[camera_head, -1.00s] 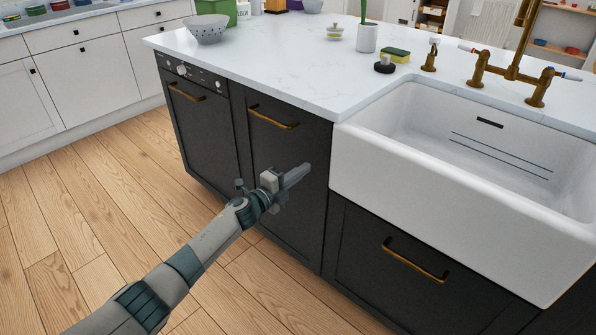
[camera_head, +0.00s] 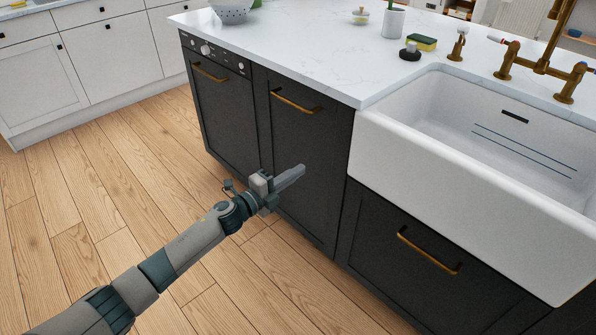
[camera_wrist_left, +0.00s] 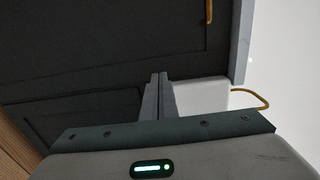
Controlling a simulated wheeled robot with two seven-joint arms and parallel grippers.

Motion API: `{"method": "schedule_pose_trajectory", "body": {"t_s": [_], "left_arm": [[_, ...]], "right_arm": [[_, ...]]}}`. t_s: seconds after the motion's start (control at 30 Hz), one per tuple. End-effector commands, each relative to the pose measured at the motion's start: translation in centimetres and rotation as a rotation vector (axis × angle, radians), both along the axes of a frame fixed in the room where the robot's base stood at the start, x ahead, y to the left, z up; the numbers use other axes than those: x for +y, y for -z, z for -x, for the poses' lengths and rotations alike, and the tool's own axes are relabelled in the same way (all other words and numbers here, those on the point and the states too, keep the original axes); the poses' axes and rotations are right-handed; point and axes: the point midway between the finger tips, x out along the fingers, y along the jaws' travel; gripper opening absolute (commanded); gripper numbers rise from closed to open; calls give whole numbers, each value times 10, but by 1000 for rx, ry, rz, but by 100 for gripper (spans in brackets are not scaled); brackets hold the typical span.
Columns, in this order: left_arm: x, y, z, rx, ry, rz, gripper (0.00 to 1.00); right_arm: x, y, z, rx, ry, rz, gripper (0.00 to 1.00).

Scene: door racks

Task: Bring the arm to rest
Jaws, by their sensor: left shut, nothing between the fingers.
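My left arm comes in from the lower left in the head view. Its gripper (camera_head: 290,178) is shut and empty, in front of the dark cabinet door (camera_head: 297,150) and below that door's brass handle (camera_head: 295,102). In the left wrist view the two fingers (camera_wrist_left: 157,95) are pressed together with nothing between them. Dark cabinet fronts (camera_wrist_left: 100,55) lie beyond the fingertips. I cannot tell the exact gap between fingertips and door. My right gripper is in neither view.
A white sink (camera_head: 450,165) is set in the island to the right, with a brass-handled drawer (camera_head: 425,250) below. The white countertop (camera_head: 330,60) bears a colander (camera_head: 232,10), sponge (camera_head: 422,42) and brass tap (camera_head: 540,60). The wooden floor (camera_head: 70,200) is clear at left.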

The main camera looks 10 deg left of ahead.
Motion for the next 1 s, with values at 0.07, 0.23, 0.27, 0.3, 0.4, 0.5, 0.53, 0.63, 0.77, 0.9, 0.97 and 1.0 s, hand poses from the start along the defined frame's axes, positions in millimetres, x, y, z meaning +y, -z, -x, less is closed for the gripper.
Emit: {"method": "schedule_pose_trajectory", "body": {"t_s": [0.07,0.23,0.27,0.3,0.4,0.5,0.53,0.63,0.77,0.9,0.97,1.0], "left_arm": [[0,0,0,0,0,0,0],[0,0,0,0,0,0,0],[0,0,0,0,0,0,0],[0,0,0,0,0,0,0],[0,3,1,13,-7,10,0],[3,12,5,51,-30,39,0],[4,17,7,69,-41,54,0],[12,39,17,153,-95,120,0],[26,83,41,318,-204,242,0],[48,148,87,538,-360,397,0],[57,176,112,632,-432,458,0],[63,194,129,691,-479,496,0]], "right_arm": [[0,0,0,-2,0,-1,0],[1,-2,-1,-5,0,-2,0],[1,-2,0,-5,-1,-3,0],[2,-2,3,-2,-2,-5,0],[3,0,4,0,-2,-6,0],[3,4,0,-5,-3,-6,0],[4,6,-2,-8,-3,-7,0],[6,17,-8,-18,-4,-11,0],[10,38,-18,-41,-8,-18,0],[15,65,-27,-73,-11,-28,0],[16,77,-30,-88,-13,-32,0],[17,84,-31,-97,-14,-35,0]]}}
